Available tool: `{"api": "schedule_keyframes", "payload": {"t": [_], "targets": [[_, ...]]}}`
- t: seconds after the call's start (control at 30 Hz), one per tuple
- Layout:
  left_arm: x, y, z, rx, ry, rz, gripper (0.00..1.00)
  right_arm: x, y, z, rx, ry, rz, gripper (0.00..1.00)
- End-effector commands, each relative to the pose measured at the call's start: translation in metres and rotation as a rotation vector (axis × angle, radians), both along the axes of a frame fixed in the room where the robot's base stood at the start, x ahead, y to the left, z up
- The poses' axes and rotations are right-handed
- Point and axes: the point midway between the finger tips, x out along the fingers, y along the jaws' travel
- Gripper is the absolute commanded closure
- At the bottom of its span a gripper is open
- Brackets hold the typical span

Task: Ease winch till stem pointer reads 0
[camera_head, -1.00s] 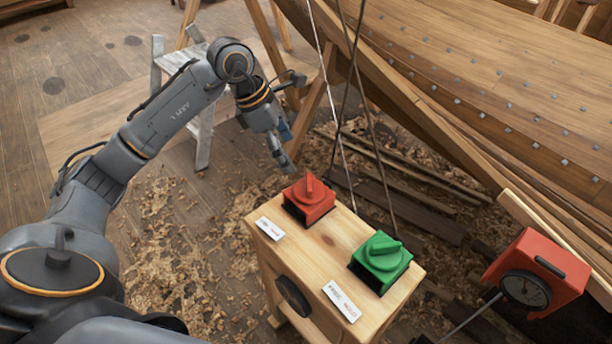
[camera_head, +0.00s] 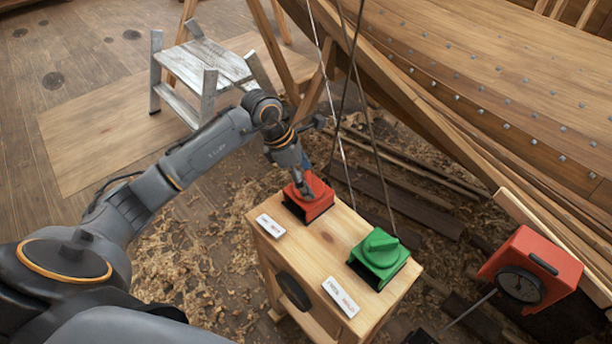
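A wooden box (camera_head: 318,256) stands upright in the middle with two rotary switches on its top. The red switch (camera_head: 318,206) is at its far left and the green switch (camera_head: 381,254) at its near right. My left gripper (camera_head: 306,192) is down over the red switch, its fingers at the raised handle. The handle is mostly hidden, so I cannot tell whether the fingers are closed on it. A red gauge (camera_head: 555,262) with a dark round dial (camera_head: 519,286) is at the right; its pointer is too small to read. My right gripper is not in view.
White labels (camera_head: 270,226) and (camera_head: 341,297) lie beside the switches, too small to read. Lines run upward behind the box, close to the gripper. The planked hull (camera_head: 480,90) fills the upper right. A step stool (camera_head: 210,60) stands behind my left arm.

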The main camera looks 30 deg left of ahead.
Motion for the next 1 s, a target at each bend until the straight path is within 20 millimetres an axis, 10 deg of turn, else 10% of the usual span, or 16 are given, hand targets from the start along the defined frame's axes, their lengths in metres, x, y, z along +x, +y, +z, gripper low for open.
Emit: {"api": "schedule_keyframes", "payload": {"t": [0.23, 1.0], "targets": [[0.000, 0.000, 0.000, 0.000, 0.000, 0.000, 0.71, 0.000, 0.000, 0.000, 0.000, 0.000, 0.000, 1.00], [-0.002, -0.001, -0.002, 0.002, -0.004, 0.362, 0.71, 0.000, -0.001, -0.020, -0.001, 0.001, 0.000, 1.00]]}}
